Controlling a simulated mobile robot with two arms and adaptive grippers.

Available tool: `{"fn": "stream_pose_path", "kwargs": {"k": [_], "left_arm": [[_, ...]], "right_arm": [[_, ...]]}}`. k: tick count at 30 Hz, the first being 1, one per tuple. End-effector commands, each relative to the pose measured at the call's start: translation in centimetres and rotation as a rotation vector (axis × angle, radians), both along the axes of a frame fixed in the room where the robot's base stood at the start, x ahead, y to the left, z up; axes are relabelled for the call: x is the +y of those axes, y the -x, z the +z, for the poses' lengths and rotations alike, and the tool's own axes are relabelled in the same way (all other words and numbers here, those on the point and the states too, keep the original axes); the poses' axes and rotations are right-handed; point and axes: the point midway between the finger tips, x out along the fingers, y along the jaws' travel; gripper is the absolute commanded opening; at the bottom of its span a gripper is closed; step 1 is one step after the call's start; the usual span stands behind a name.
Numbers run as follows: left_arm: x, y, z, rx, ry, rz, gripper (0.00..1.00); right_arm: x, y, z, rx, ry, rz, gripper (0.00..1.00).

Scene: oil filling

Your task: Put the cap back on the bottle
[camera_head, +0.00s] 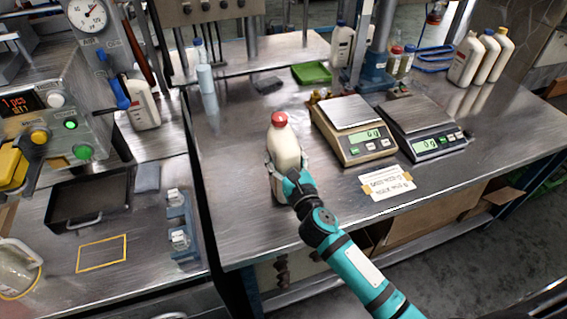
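A cream-white bottle (285,148) stands upright near the front left of the steel workbench. A red cap (279,119) sits on top of its neck; whether it is screwed tight I cannot tell. My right gripper (286,168), on the teal arm from the lower right, has its grey fingers around the lower part of the bottle, one on each side, and looks shut on it. The gripper hides part of the bottle's lower front. My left gripper is not in view.
Two scales, a beige one (353,128) and a black one (424,126), stand right of the bottle, with a paper note (388,183) in front. White bottles (467,59) stand at the back right. A green tray (311,73) lies behind. The bench left of the bottle is clear.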

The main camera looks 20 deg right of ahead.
Motion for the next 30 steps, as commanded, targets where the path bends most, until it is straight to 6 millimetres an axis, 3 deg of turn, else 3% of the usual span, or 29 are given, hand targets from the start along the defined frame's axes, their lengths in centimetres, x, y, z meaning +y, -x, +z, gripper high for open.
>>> {"fn": "stream_pose_path", "kwargs": {"k": [4,17,18,23,30], "left_arm": [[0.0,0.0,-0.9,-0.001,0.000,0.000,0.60],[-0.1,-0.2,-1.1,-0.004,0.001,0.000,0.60],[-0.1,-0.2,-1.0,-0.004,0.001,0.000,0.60],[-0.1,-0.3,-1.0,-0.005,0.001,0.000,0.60],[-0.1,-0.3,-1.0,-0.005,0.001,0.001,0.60]], "right_arm": [[0.0,0.0,-1.7,-0.004,-0.002,0.000,0.00],[0.0,0.0,-2.1,-0.005,0.000,0.001,0.00],[0.0,0.0,-2.2,-0.001,0.000,0.000,0.64],[0.0,0.0,-2.2,0.000,0.000,0.000,0.84],[0.0,0.0,-2.2,0.000,0.000,0.000,0.84]]}}
